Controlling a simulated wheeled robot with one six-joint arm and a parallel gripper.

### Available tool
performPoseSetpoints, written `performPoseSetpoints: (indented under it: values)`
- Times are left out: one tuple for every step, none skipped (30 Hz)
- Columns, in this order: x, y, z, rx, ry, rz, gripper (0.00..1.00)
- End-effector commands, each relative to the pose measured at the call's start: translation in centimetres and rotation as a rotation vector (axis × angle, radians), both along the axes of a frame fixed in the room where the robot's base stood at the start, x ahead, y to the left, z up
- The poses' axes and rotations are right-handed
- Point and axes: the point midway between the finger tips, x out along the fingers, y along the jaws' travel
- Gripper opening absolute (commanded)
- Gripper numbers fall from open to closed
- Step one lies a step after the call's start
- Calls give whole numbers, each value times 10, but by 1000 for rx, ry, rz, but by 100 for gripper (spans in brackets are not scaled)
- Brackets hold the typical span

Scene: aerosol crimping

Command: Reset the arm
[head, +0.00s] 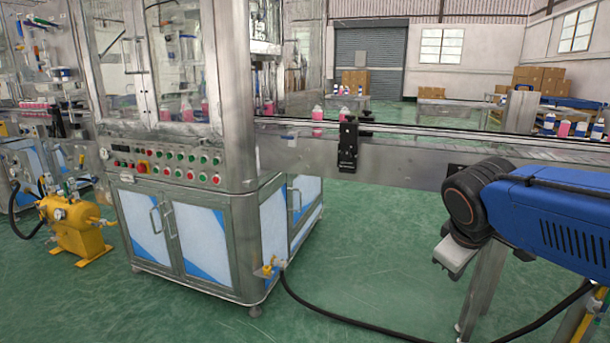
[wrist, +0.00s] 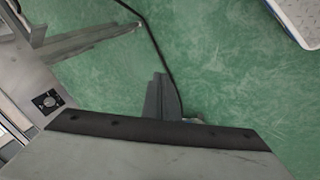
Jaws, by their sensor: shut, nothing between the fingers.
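My arm shows at the right of the head view, with a blue link and a dark round joint. A light grey piece of it hangs under the joint, in front of the conveyor; the fingers cannot be made out there. In the wrist view my gripper (wrist: 162,80) shows as dark grey fingers close together, shut and empty. They point over the green floor and touch nothing that I can see. The broad grey body at the bottom of that view hides what lies behind it.
The crimping machine (head: 185,195) with its button panel (head: 165,165) stands left of centre. A steel conveyor (head: 400,160) runs right from it, with bottles on top. A black hose (head: 340,318) crosses the floor. A yellow pump unit (head: 75,228) stands at left. Green floor (head: 370,240) lies open between.

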Motion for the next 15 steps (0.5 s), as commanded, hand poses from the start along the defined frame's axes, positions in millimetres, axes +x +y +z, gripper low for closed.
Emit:
performPoseSetpoints:
  values:
    - [-19, -1, -8, 50, -10, -50, 0]
    - [-29, -1, -14, 83, -12, -81, 0]
    - [-43, 0, -21, 127, -18, -123, 0]
    - [-52, 2, -26, 160, -23, -154, 0]
    - [-62, 3, -32, 192, -25, -184, 0]
    - [-74, 6, -39, 234, -30, -225, 0]
    - [-82, 7, -44, 264, -35, -254, 0]
    - [-90, 9, -49, 292, -38, -281, 0]
    - [-99, 12, -55, 328, -41, -316, 0]
    - [-105, 14, -60, 353, -44, -339, 0]
    - [-111, 16, -64, 375, -46, -361, 0]
    - [-117, 18, -68, 401, -49, -386, 0]
    - [-121, 19, -71, 417, -50, -402, 0]
    - [-124, 21, -74, 432, -52, -416, 0]
    - [-128, 22, -76, 447, -53, -430, 0]
